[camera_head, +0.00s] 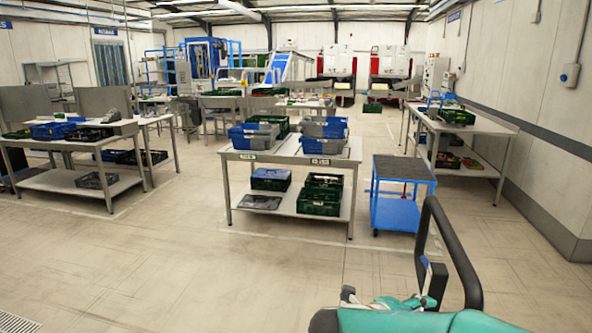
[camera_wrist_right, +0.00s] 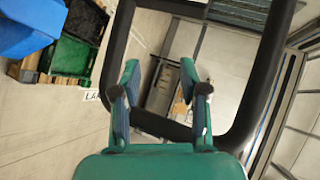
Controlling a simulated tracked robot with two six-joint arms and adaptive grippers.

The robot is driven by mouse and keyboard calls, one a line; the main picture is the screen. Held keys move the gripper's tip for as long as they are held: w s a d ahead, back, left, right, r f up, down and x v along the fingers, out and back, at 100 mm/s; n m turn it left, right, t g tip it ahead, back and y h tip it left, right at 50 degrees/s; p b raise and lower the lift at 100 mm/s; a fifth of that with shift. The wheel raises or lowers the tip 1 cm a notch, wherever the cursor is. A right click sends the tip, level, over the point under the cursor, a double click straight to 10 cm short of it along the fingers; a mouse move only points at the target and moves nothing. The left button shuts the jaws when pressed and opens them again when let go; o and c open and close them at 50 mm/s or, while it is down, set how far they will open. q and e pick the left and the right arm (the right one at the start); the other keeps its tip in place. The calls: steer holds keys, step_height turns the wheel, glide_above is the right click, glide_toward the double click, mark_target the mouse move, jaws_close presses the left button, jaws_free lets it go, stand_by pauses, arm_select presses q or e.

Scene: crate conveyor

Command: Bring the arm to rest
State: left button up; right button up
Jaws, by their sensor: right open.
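My right arm (camera_head: 420,318), teal, shows at the bottom right of the head view. My right gripper (camera_wrist_right: 160,78) is in the middle of the right wrist view, its two teal fingers apart with nothing between them. A black bar frame (camera_head: 457,250) rises next to the arm in the head view. It also shows in the wrist view (camera_wrist_right: 262,90), where it passes around and behind the fingers; I cannot tell whether they touch it. My left gripper is not in view.
A grey table (camera_head: 262,157) with blue and green crates stands ahead. A blue cart (camera_head: 405,170) is right of it. Another table (camera_head: 480,127) stands by the right wall, and workbenches (camera_head: 68,145) stand left. The floor (camera_head: 200,270) in front is clear.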

steer(key=w+a+f+n+t+y, duration=0.1)
steer(key=w+f+n+t+y, duration=0.15)
steer(key=f+n, duration=0.55)
steer(key=w+a+f+n+t+y, duration=0.15)
steer(key=f+n+y, duration=0.3)
steer(key=f, duration=0.65)
steer(key=s+a+f+n+g+y, duration=0.25)
steer(key=s+f+n, duration=0.3)
steer(key=f, duration=0.45)
steer(key=s+a+f+n+g+y, duration=0.3)
steer(key=s+f+n+g, duration=0.1)
steer(key=s, duration=0.7)
steer(key=s+a+f+n+g+y, duration=0.2)
steer(key=s+f, duration=0.4)
steer(key=s, duration=0.4)
steer(key=n+g+y, duration=0.1)
steer(key=n, duration=0.1)
steer(key=shift+s+a+f+n+g, duration=0.25)
steer(key=shift+s+a+n+g, duration=0.05)
steer(key=shift+s+a+g, duration=0.1)
